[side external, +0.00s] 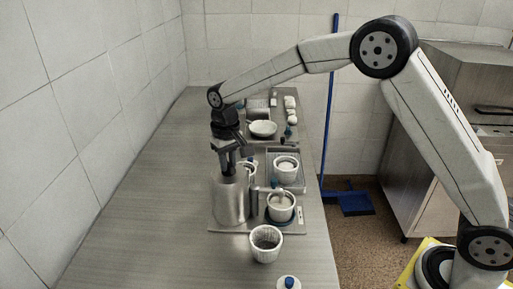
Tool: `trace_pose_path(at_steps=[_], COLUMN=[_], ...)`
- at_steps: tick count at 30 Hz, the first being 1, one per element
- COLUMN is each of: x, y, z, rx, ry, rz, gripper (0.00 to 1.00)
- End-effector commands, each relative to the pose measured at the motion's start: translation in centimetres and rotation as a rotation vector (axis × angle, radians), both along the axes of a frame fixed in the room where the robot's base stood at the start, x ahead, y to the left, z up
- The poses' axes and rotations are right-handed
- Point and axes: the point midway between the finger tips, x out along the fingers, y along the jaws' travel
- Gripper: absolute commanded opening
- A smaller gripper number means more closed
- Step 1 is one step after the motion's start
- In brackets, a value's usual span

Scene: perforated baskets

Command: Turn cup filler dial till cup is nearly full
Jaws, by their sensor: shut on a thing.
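The cup filler is a steel cylinder (230,204) standing on a flat metal base. My gripper (228,160) points down over its top and is shut on the dark dial (229,171) there. The fingers cover most of the dial, so its angle cannot be read. A white cup (281,209) stands upright on a dark blue round pad, just right of the cylinder. Pale content shows inside it, but the exact fill level is too small to tell.
A perforated basket (266,243) stands in front of the filler. A blue-topped white item (288,283) is at the near edge. Another white cup (286,167) sits on a tray behind, with a white bowl (263,129) farther back. The counter's left side (150,205) is clear.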

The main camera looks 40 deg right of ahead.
Motion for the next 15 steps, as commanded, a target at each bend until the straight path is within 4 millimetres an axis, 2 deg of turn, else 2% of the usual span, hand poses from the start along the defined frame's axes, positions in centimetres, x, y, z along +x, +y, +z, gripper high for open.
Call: trace_pose_path(at_steps=[15], x=[0.08], y=[0.01], z=[0.18], rx=[0.001], ry=[-0.004], rz=[-0.048], gripper=[0.0])
